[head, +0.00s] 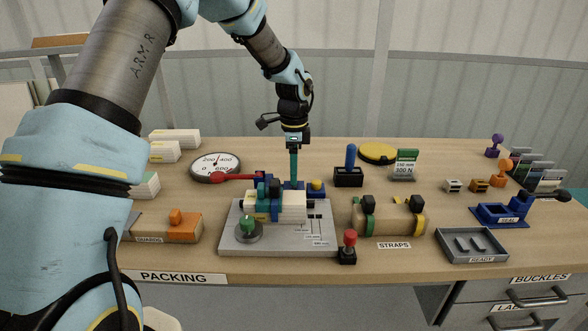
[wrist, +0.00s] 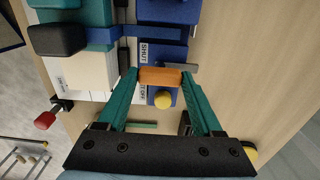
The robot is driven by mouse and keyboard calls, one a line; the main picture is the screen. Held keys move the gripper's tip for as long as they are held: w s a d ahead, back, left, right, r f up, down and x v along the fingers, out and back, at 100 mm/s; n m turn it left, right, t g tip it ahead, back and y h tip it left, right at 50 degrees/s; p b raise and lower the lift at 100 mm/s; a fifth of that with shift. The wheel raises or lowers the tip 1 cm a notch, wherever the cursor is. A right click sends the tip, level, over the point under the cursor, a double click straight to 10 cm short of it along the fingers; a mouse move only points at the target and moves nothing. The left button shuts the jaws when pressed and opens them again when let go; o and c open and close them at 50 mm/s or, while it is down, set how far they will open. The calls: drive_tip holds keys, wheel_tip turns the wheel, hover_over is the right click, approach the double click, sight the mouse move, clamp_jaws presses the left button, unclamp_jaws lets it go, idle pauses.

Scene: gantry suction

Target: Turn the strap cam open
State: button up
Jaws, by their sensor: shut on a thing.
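The strap cam shows as an orange piece (wrist: 160,77) on a blue body in the wrist view, close to a "SHUT" label (wrist: 143,53). My gripper (wrist: 160,76) has its two teal fingers on either side of the orange piece and is shut on it. In the head view my gripper (head: 293,182) points straight down behind the cream packs (head: 285,205), and its fingers hide the cam. A blue strap (wrist: 150,31) runs beside the cam in the wrist view. A yellow knob (wrist: 163,99) sits between my fingers, nearer the palm.
The cream packs lie on a grey plate (head: 235,215) with a green knob (head: 248,224). A red lever (head: 235,177) reaches towards the cam from the left, near the dial (head: 215,166). A blue-handled switch (head: 350,160) stands to the right.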

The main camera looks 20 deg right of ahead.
drive_tip(key=o, duration=1.4)
drive_tip(key=shift+c, duration=0.2)
drive_tip(key=shift+r, duration=0.1)
wheel_tip(320, 180, up, 11)
drive_tip(key=b, duration=0.2)
drive_tip(key=shift+f, duration=0.2)
drive_tip(key=a+f+n, duration=0.3)
drive_tip(key=a+n, duration=0.8)
drive_tip(key=a, duration=1)
drive_tip(key=s+a+f+n, duration=0.1)
drive_tip(key=s+a+n, duration=0.4)
drive_tip(key=a, duration=0.2)
drive_tip(key=s+a+f+n+t, duration=0.1)
drive_tip(key=s+a+f+n, duration=0.1)
drive_tip(key=s+a+n, duration=0.3)
drive_tip(key=a+n, duration=0.1)
drive_tip(key=a, duration=0.2)
drive_tip(key=shift+s+a+t, duration=0.2)
drive_tip(key=shift+s+t, duration=0.1)
drive_tip(key=shift+s, duration=0.1)
